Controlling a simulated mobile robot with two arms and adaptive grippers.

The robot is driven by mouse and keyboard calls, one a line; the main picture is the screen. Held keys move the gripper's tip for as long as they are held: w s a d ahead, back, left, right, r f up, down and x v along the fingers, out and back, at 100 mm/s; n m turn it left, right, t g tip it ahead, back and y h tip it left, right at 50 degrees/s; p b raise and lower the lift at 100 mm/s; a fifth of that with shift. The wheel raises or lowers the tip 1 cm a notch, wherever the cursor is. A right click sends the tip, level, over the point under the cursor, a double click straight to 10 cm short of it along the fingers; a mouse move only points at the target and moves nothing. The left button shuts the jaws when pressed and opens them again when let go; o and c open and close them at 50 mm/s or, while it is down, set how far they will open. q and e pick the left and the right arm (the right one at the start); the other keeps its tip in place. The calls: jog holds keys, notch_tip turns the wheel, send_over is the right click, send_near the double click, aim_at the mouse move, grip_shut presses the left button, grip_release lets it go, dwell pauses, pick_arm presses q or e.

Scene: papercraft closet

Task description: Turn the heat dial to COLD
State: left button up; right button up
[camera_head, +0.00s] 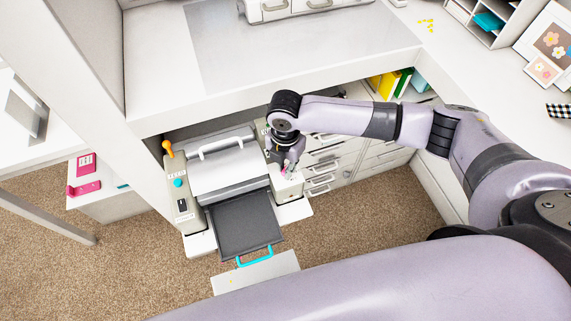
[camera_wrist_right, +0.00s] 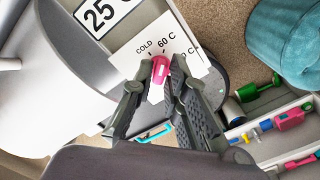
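The heat dial is a pink knob (camera_wrist_right: 160,70) in the right wrist view, by a white label card (camera_wrist_right: 143,52) reading COLD and 60 C. COLD lies at its upper left, 60 C at its upper right. Where the dial points is unclear. My right gripper (camera_wrist_right: 157,78) has its two fingers apart, one on each side of the knob; I cannot tell whether they touch it. In the head view my right gripper (camera_head: 288,166) is over the right side panel of the grey laminator-like machine (camera_head: 228,168), and hides most of the dial. My left gripper is out of view.
A dark tray (camera_head: 242,226) with a turquoise handle juts from the machine's front. An orange-topped lever (camera_head: 168,147) is on its left panel. A white counter (camera_head: 290,70) overhangs behind. Drawers (camera_head: 325,165) stand close on the right. Carpet in front is open.

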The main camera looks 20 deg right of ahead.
grip_shut()
jog(key=shift+n, duration=0.3)
jog(key=shift+r+n+p, duration=0.1)
jog(key=shift+n+p, duration=0.95)
jog(key=shift+n, duration=0.65)
jog(key=n, duration=0.2)
jog(key=shift+n+p, duration=0.3)
jog(key=shift+p, duration=0.05)
jog(key=shift+n, duration=1.6)
